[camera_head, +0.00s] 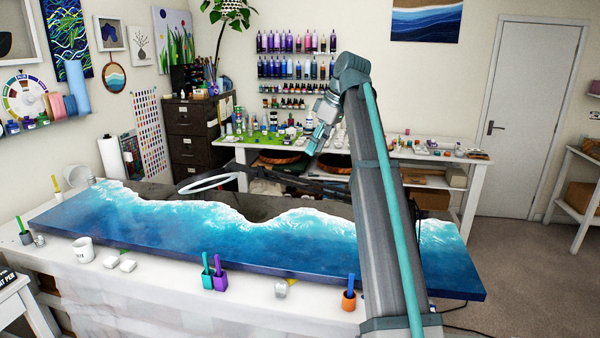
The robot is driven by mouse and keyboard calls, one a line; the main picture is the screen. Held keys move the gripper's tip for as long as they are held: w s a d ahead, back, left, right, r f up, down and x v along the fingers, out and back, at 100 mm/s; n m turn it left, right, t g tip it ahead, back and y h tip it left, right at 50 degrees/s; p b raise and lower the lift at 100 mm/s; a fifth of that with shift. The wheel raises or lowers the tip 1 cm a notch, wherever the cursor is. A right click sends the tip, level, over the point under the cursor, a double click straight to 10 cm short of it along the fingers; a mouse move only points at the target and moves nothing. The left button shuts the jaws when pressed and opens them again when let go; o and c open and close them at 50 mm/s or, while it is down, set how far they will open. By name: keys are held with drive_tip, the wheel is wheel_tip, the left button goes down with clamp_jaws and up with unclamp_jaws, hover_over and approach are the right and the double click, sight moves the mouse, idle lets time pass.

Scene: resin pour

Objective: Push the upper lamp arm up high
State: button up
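The lamp has a white ring-shaped head (207,183) that hangs low over the blue and white resin wave panel. A dark lamp arm (290,182) runs from the ring to the right and passes behind my own arm. Its dark parts overlap, so I cannot clearly tell the upper lamp arm from the lower one. My gripper (312,151) points downward, above the lamp arm in the picture. A gap shows between them, and I see no contact. The fingers are small and seen from the side, so their opening is unclear.
The resin panel (300,245) fills the front table. Along its near edge stand a white mug (83,249), teal and purple cups (214,276) and an orange cup (348,299). A cluttered white bench (455,172) stands behind. Open floor (540,262) lies to the right.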

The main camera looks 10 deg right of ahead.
drive_tip(key=b+x, duration=0.1)
drive_tip(key=x, duration=0.9)
drive_tip(key=shift+f, duration=0.3)
clamp_jaws()
